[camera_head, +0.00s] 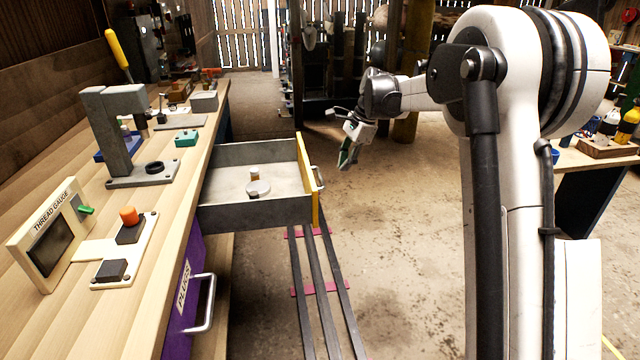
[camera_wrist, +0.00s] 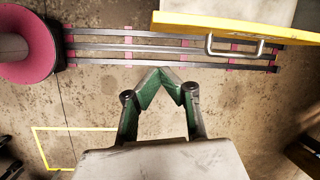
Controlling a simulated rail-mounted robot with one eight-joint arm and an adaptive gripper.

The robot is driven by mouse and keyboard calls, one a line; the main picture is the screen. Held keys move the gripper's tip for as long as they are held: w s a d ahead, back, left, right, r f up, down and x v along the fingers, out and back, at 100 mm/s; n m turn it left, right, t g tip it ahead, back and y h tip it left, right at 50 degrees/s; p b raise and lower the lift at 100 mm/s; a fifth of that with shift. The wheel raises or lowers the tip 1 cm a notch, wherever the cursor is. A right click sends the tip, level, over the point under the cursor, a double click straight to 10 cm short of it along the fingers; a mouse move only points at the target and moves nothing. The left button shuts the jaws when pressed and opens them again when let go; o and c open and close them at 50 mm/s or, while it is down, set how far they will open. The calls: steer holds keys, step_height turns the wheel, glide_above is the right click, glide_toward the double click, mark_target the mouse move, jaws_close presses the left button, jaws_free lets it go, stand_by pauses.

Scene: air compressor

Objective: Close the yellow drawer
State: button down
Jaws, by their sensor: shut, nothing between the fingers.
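The yellow drawer (camera_head: 305,177) is pulled out from the workbench in the head view. Its yellow front faces right and carries a metal handle (camera_head: 318,179).
The workbench (camera_head: 190,165) holds a thread gauge (camera_head: 50,238) and a grey press stand (camera_head: 118,135). A purple drawer (camera_head: 187,300) with a protruding handle is below. Dark floor rails (camera_head: 318,290) run alongside the bench. The floor right of the drawer front is clear.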

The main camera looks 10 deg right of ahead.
steer(key=w+d+f+m+g+p, duration=0.1)
steer(key=w+d+f+m+p, duration=0.1)
steer(key=w+f, duration=0.3)
steer(key=w+a+f+y+b, duration=0.1)
steer(key=a+f, duration=0.6)
steer(key=f, duration=0.1)
steer(key=shift+w+a+f+m, duration=0.15)
steer(key=shift+w+f+m, duration=0.1)
steer(key=shift+f+m, duration=0.1)
steer(key=shift+b, duration=0.3)
